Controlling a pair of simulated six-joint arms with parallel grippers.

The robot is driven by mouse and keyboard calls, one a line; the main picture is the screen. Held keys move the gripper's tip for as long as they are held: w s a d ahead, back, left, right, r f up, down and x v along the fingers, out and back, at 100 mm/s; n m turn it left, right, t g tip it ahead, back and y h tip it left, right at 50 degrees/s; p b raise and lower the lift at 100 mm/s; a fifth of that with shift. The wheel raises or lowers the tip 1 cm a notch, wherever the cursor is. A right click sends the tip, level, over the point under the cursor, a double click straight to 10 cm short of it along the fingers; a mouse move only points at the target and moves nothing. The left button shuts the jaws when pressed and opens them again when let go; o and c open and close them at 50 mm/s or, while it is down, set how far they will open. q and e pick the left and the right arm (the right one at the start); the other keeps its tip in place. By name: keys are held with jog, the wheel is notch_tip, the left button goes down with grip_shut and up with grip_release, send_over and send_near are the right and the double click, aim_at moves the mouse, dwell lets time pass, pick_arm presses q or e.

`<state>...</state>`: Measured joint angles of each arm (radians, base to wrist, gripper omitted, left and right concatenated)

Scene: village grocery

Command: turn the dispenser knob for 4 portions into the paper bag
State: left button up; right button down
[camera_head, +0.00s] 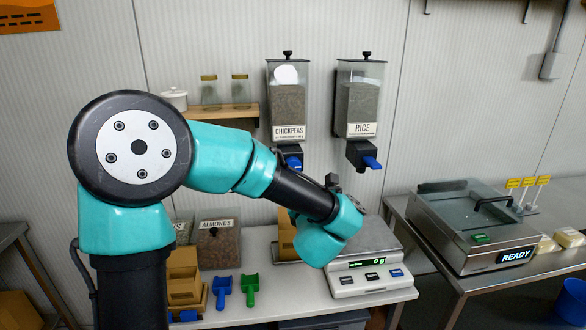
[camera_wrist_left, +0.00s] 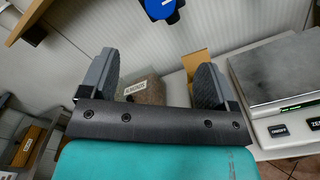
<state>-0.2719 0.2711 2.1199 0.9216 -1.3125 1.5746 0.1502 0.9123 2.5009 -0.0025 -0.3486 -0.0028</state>
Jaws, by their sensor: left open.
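The chickpeas dispenser (camera_head: 289,103) and the rice dispenser (camera_head: 362,100) hang on the wall, each with a blue knob below: the chickpeas knob (camera_head: 293,163) and the rice knob (camera_head: 372,163). A blue knob (camera_wrist_left: 160,8) shows at the top of the left wrist view, beyond the fingers. A brown thing (camera_head: 286,240), perhaps the paper bag, stands under the chickpeas dispenser, partly hidden by my arm; it also shows in the left wrist view (camera_wrist_left: 196,60). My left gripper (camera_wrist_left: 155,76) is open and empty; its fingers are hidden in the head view.
A scale (camera_head: 372,280) reading 0 g stands right of my wrist. A sealing machine (camera_head: 470,235) showing READY is on the right table. Blue (camera_head: 222,292) and green (camera_head: 250,290) scoops, an almonds bin (camera_head: 218,245) and brown boxes (camera_head: 184,272) are on the left.

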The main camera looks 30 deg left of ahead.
dwell(0.3)
pick_arm(q)
jog(key=x, duration=1.7)
jog(key=shift+w+a, duration=0.15)
jog(key=shift+a, duration=0.05)
jog(key=c, duration=0.9)
jog(key=shift+m, duration=0.5)
